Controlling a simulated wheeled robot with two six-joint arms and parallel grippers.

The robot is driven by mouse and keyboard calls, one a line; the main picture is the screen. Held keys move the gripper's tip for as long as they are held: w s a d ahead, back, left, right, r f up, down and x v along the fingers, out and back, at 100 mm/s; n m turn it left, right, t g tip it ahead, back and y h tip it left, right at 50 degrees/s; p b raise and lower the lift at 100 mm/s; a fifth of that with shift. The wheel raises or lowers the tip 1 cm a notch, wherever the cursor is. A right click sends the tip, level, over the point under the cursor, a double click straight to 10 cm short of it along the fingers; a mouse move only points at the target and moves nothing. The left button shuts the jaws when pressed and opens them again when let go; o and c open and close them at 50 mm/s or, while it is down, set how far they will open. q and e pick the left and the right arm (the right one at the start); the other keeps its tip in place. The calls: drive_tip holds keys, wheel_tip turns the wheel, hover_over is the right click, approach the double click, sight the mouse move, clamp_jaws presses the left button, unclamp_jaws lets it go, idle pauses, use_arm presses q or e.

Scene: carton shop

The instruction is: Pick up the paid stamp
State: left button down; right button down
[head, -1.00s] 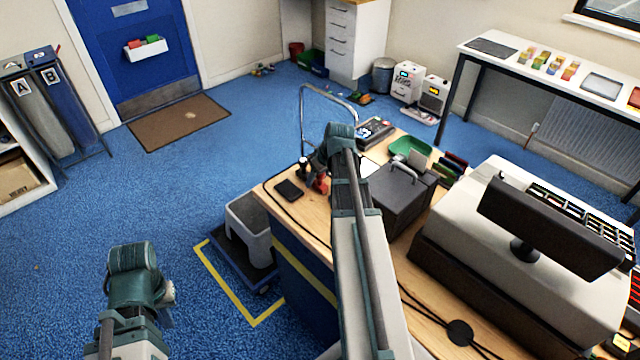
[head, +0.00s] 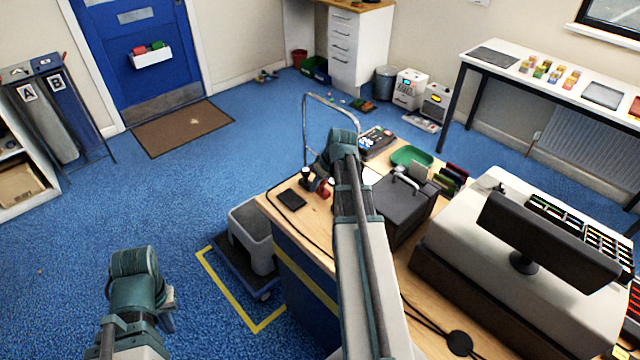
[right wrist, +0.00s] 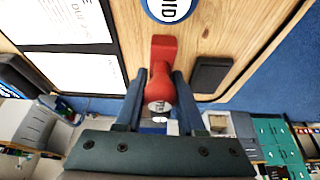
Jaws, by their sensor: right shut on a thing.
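A red stamp (right wrist: 161,84) with a pale round end stands between the two blue-grey fingers of my right gripper (right wrist: 159,74), which is shut on it. The lettering on its end is too small to read. In the head view the stamp (head: 327,188) shows as a red patch beside my right wrist, over the left end of the wooden desk; whether it touches the desk I cannot tell. My left gripper (head: 168,303) hangs low at the left, over the floor and away from the desk, its fingers mostly hidden by the wrist.
A second, dark-handled item (head: 305,175) stands close by. A grey box (head: 402,200) and till screen (head: 548,235) are to the right. Open carpet lies left.

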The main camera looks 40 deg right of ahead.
wheel_tip(320, 180, up, 8)
drive_tip(key=p, duration=0.7)
drive_tip(key=shift+r+p, duration=0.25)
drive_tip(key=shift+p, duration=0.05)
drive_tip(key=shift+f, duration=0.1)
drive_tip(key=c, duration=1)
unclamp_jaws()
drive_tip(key=c, duration=2.2)
unclamp_jaws()
wheel_tip(320, 180, down, 5)
drive_tip(key=b, duration=0.5)
drive_tip(key=c, duration=1.6)
unclamp_jaws()
drive_tip(key=shift+r, duration=0.25)
drive_tip(key=c, duration=1.6)
unclamp_jaws()
drive_tip(key=shift+d, duration=0.1)
